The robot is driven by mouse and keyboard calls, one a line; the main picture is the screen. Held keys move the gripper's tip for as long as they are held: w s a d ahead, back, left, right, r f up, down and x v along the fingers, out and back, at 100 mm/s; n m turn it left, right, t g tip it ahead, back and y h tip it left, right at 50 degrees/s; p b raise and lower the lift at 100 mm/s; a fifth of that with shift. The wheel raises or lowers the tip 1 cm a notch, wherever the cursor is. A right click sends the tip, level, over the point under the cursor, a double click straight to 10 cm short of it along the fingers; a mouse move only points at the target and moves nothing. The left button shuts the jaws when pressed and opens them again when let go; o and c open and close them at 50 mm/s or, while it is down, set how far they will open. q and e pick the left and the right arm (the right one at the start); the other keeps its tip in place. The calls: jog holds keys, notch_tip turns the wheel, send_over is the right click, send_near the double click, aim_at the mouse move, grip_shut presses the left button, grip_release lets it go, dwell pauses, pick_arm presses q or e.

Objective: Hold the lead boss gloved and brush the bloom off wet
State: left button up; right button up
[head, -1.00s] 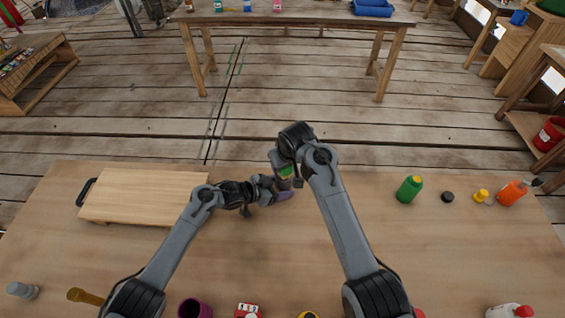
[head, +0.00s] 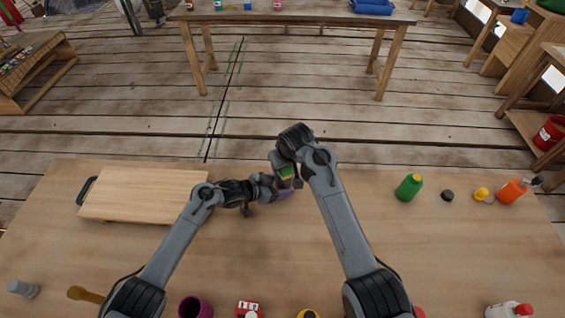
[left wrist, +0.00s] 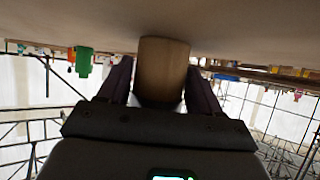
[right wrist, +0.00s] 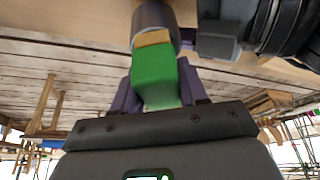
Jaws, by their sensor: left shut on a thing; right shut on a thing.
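My left gripper (head: 285,194), with purple fingers, is near mid-table, shut on a round, short cylinder, apparently the lead boss (left wrist: 163,68). It looks brown in the left wrist view and grey in the right wrist view (right wrist: 155,18). My right gripper (right wrist: 160,95) is shut on a green block with a tan band, apparently the brush (right wrist: 154,75). The brush's tan end meets or nearly meets the boss; I cannot tell if they touch. In the head view the brush (head: 286,172) shows only partly, and the right arm hides much of both grippers.
A wooden board (head: 145,193) with a black handle lies at left. A green bottle (head: 409,187), black disc (head: 447,195), yellow item (head: 481,195) and orange bottle (head: 512,191) stand at right. A purple cup (head: 195,308) and red-white box (head: 248,308) are at the front edge. The right middle is clear.

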jog(key=shift+w, duration=0.15)
jog(key=shift+w, duration=0.4)
jog(key=shift+s, duration=1.05)
jog(key=shift+w+f, duration=0.15)
jog(key=shift+w, duration=0.9)
jog(key=shift+s, duration=1.1)
jog(key=shift+w, duration=0.1)
jog(key=shift+w, duration=1)
jog(key=shift+s, duration=0.1)
